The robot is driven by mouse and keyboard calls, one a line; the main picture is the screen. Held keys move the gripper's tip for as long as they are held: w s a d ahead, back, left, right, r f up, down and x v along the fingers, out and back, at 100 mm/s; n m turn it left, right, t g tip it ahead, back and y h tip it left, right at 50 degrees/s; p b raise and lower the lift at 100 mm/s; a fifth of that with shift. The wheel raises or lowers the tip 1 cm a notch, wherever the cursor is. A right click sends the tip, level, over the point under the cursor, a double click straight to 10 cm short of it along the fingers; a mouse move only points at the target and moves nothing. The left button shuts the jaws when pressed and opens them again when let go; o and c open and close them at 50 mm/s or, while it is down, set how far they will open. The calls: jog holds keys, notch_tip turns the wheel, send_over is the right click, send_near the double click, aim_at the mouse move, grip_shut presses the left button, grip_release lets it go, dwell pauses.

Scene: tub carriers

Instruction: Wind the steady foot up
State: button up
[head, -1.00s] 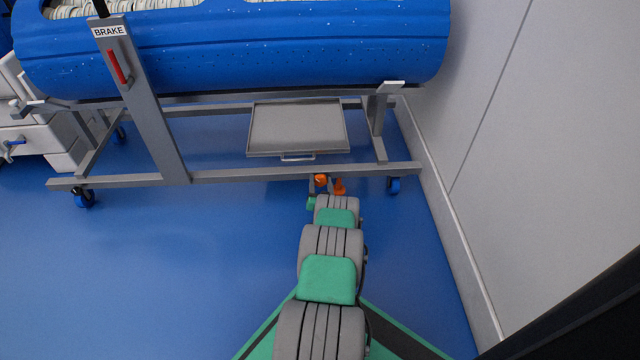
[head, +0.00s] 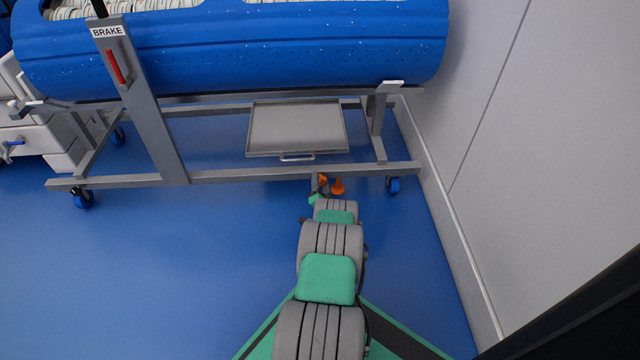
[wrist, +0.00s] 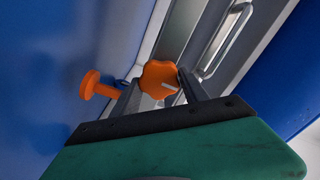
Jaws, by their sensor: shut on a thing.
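An orange lobed knob (wrist: 156,76) with a pale mark on its face sits between the two dark fingers of my gripper (wrist: 160,87) in the wrist view. The gripper is shut on it. In the head view the knob (head: 323,180) shows small at the trolley's lower front rail, with my gripper (head: 317,188) partly hiding it. The orange steady foot (head: 338,187) hangs just right of the knob, below the rail; it also shows left of the fingers in the wrist view (wrist: 97,86). I cannot tell its gap to the floor.
The grey trolley frame (head: 240,176) on blue castors carries a big blue tub (head: 250,50). A grey tray (head: 297,128) with a handle is above the rail. A red brake lever (head: 116,67) is at left. A wall (head: 560,150) stands close at right. Blue floor is clear at left.

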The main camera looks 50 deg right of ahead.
jog(key=shift+a+f, duration=0.15)
jog(key=shift+f, duration=0.05)
jog(key=o, duration=1.1)
jog(key=shift+c, duration=0.2)
jog(key=o, duration=0.3)
jog(key=shift+r, duration=0.15)
jog(key=shift+s+a+r+p, duration=0.1)
jog(key=shift+s+a+p, duration=0.05)
jog(key=shift+s+p, duration=0.15)
jog(key=p+v, duration=0.3)
jog(key=v, duration=0.4)
jog(key=shift+p, duration=0.35)
